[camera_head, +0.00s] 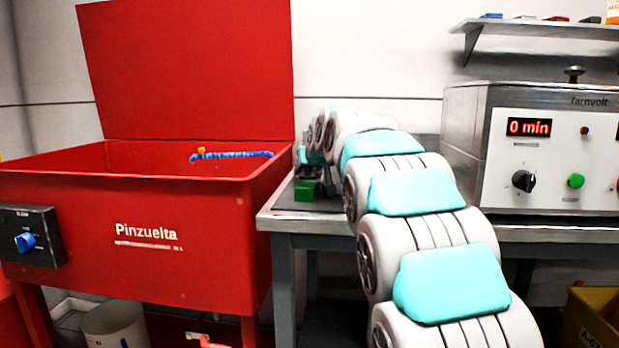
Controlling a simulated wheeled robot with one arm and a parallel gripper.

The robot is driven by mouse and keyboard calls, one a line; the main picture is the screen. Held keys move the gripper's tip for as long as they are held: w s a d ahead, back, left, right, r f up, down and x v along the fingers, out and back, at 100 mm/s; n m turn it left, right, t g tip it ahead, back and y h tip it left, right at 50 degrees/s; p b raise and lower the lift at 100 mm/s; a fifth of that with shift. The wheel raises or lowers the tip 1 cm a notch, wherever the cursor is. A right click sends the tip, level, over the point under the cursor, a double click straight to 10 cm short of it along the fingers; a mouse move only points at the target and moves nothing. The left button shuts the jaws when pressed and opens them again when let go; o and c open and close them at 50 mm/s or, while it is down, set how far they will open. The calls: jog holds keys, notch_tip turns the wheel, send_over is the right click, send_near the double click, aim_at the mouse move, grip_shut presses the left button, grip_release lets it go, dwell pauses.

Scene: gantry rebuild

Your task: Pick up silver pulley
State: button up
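I cannot make out a silver pulley in the head view. My arm reaches away from me over the grey bench (290,220), and its far end bends down at the bench's left part. My gripper (303,160) is there, small and mostly hidden by my own arm links, so its fingers and anything between them cannot be made out. A green block (307,190) sits on the bench just below it, with a small dark grey part above it that I cannot identify.
A red parts washer (210,230) with raised lid and a blue hose (232,155) stands left of the bench. A steel machine (550,150) reading "0 min" stands right. A wall shelf (550,28) is above; a yellow crate (590,322) is low right.

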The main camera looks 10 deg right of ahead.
jog(key=shift+f, duration=0.3)
grip_shut()
